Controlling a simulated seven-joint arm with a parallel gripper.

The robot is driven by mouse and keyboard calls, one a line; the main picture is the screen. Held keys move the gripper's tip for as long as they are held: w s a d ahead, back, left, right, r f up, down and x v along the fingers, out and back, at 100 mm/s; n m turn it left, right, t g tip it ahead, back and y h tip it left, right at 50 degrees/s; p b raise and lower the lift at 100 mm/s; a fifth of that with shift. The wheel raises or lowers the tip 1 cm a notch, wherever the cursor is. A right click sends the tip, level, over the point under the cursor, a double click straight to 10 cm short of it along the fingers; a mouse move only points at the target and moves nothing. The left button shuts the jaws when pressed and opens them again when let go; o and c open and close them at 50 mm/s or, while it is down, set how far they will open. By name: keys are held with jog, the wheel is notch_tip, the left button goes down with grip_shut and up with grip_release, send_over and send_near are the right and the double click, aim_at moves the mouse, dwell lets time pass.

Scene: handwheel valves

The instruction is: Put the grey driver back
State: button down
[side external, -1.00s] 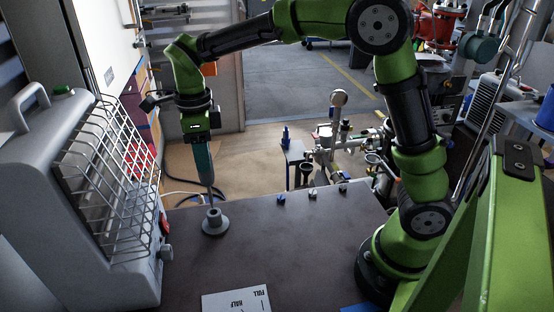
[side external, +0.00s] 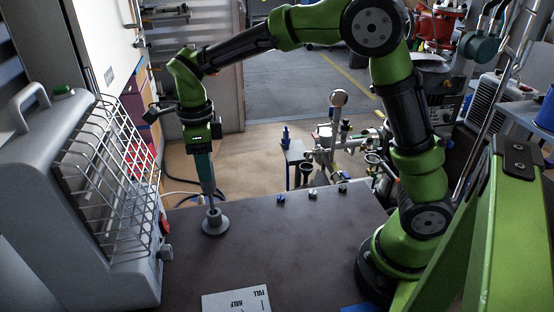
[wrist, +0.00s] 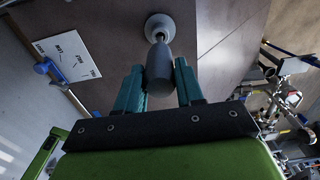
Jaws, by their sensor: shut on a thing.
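My gripper (side external: 206,178) points down at the left of the table and is shut on the grey driver (side external: 210,194). In the wrist view, the driver's grey handle (wrist: 160,68) sits between the two teal fingers of my gripper (wrist: 159,78). The driver is nearly upright, shaft down. Directly below is a round grey holder (side external: 215,225) with a wide base and a raised collar; it also shows in the wrist view (wrist: 158,22). The shaft's lower end meets the collar's opening and appears to be inside it; its tip is hidden.
A grey caged heater (side external: 110,190) stands close to the left of the holder. A white labelled card (side external: 236,299) lies at the table's front. The table's middle is clear.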

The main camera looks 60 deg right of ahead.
jog(key=shift+f, duration=1.95)
grip_release()
jog(key=shift+r, duration=0.1)
jog(key=shift+r, duration=4.95)
jog(key=shift+r, duration=0.1)
